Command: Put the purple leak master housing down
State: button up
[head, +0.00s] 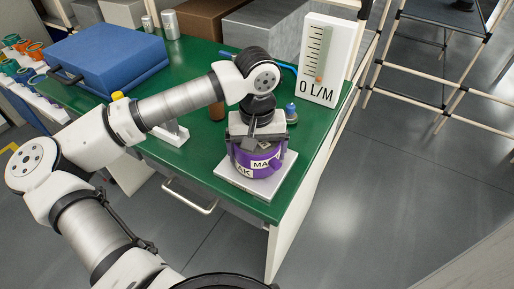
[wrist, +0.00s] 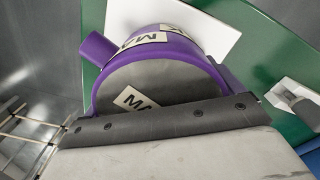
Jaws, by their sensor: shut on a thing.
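The purple leak master housing (head: 257,164) is a round purple part with a dark grey top and white labels reading "MA" and "AK". In the head view it is at the white square plate (head: 283,178) near the front right corner of the green table. I cannot tell whether it rests on the plate or hangs just above it. My gripper (head: 259,143) points down at its top and is shut on it. In the wrist view the housing (wrist: 150,85) fills the middle, with the plate (wrist: 212,32) behind it. The fingertips are mostly hidden.
The green table (head: 185,81) has a blue case (head: 108,55) at back left. A white flow gauge (head: 324,60) marked "0 L/M" stands behind the plate, with a small blue-topped fitting (head: 291,112) nearby. A rack with coloured rings (head: 25,60) stands at far left.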

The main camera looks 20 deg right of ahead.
jog(key=shift+f, duration=0.15)
jog(key=o, duration=1.1)
notch_tip(320, 180, up, 12)
jog(key=shift+r+b, duration=0.2)
jog(key=shift+b, duration=0.35)
